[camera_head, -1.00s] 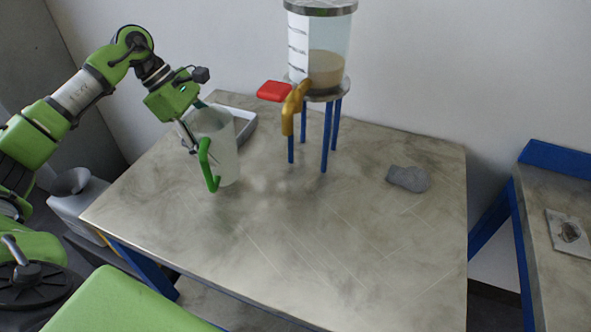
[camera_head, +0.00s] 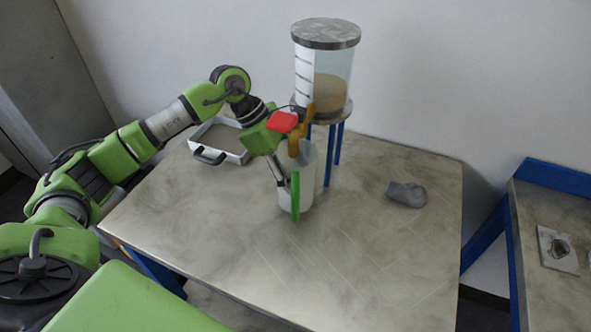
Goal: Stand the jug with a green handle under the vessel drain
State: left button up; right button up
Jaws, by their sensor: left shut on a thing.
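The jug (camera_head: 309,190) is whitish with a green handle (camera_head: 295,198) facing me. It is upright in front of the vessel's legs, with its top close below the brass drain (camera_head: 300,135) in the picture. I cannot tell whether its base touches the table. My left gripper (camera_head: 281,180) is shut on the jug at its left side; the fingertips are partly hidden. The vessel (camera_head: 323,75) is clear with a grey lid, holds tan material and stands on blue legs. The drain has a red handle (camera_head: 282,122). My right gripper is not in view.
A metal tray (camera_head: 236,147) with a dark handle lies at the table's back left. A grey crumpled cloth (camera_head: 406,194) lies to the right. The front of the table (camera_head: 300,270) is clear. A second blue-framed bench (camera_head: 535,210) stands at the right.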

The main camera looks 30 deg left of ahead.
pick_arm(q)
jog(key=shift+a+f, duration=0.1)
jog(key=shift+f, duration=0.25)
jog(key=shift+s+a, duration=0.1)
jog(key=shift+a, duration=0.05)
jog(key=shift+f, duration=0.15)
